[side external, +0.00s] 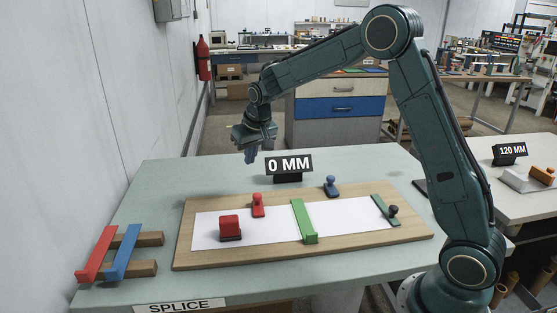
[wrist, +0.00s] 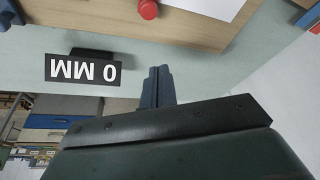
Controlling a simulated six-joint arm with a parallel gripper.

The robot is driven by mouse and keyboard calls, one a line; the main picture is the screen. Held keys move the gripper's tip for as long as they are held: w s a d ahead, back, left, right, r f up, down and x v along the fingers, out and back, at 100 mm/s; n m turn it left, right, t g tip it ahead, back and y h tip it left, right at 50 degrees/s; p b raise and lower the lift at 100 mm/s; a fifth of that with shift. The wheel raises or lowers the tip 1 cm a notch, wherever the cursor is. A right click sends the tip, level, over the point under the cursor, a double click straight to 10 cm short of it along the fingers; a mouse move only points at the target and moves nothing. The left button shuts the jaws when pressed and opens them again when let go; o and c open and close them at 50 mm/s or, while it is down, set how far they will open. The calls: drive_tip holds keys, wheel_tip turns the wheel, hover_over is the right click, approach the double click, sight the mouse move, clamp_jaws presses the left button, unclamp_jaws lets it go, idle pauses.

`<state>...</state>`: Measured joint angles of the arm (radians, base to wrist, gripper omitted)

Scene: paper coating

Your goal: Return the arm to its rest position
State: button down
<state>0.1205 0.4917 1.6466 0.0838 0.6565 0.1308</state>
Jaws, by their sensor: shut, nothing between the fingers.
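My gripper (side external: 250,155) hangs above the back of the pale green table, left of the black "0 MM" sign (side external: 289,166). In the wrist view its fingers (wrist: 156,80) are together with nothing between them. The wooden board (side external: 185,250) lies below and in front of it, apart from it. White paper (side external: 262,238) lies on the board, with a red block (side external: 230,226), a red-knobbed piece (side external: 258,203) and a green bar (side external: 303,220) on it.
A blue-knobbed piece (side external: 331,186) and a green strip with a black knob (side external: 385,209) are on the board. Red (side external: 97,254) and blue (side external: 123,252) bars rest on wooden strips at the left. A wall stands to the left. The air around the gripper is clear.

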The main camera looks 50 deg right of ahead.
drive_tip(key=shift+r, duration=0.1)
drive_tip(key=s+a+r+n, duration=0.15)
drive_tip(key=s+r, duration=0.25)
drive_tip(key=s, duration=0.5)
drive_tip(key=s+a+r+t, duration=0.1)
drive_tip(key=s+a+r, duration=0.2)
drive_tip(key=s+r, duration=0.35)
drive_tip(key=s+a+r+n, duration=0.1)
drive_tip(key=s+a+r, duration=0.1)
drive_tip(key=s, duration=0.8)
drive_tip(key=s+a+f+n+y, duration=0.1)
drive_tip(key=s+a+f, duration=0.1)
drive_tip(key=s, duration=0.8)
drive_tip(key=shift+s+t, duration=0.35)
drive_tip(key=shift+t, duration=0.05)
drive_tip(key=shift+w+d, duration=0.1)
drive_tip(key=shift+w, duration=0.1)
